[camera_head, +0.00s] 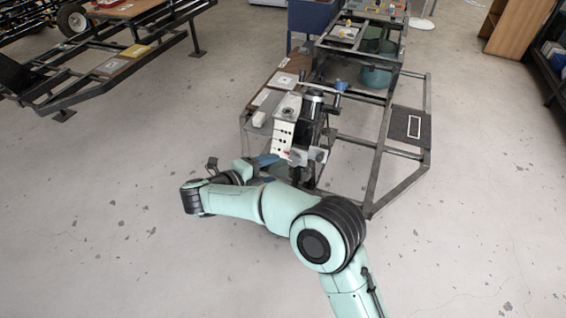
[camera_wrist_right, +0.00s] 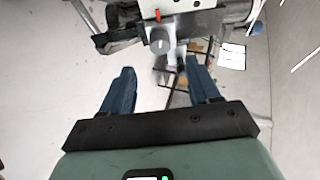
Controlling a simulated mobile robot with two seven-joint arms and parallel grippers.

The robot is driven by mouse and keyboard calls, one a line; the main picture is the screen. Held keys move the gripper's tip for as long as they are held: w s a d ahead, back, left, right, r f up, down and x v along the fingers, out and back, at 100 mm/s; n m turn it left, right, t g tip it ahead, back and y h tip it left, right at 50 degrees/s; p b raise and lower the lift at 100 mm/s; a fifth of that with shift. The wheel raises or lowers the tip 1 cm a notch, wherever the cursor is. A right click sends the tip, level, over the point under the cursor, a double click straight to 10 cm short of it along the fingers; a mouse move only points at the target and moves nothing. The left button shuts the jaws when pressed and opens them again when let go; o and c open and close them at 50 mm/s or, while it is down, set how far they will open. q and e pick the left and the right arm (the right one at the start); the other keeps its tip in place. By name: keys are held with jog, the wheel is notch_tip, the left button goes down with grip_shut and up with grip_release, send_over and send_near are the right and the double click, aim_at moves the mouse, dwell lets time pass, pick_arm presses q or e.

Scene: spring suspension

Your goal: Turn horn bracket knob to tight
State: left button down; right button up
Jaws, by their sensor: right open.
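A grey round knob (camera_wrist_right: 160,40) shows in the wrist view on the underside of a metal assembly, ahead of my fingertips. It looks like the horn bracket knob, but I cannot tell its setting. In the head view the assembly (camera_head: 287,130) is a white and black upright unit on the near end of the frame; the knob is not clear there. My right gripper (camera_head: 268,168) is at the lower left side of this unit. In the wrist view my right gripper (camera_wrist_right: 160,66) is open, its two blue fingers apart with nothing between them. My left gripper is out of view.
A dark metal frame (camera_head: 385,170) extends behind and right of the unit. A brown board (camera_head: 278,82) with papers lies along its left side. Another frame (camera_head: 100,75) stands at the upper left. The concrete floor (camera_head: 120,190) to the left is free.

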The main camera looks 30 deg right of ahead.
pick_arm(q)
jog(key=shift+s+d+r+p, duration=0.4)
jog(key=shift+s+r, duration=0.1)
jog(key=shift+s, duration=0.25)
pick_arm(e)
jog(key=v, duration=0.5)
jog(key=shift+a, duration=0.25)
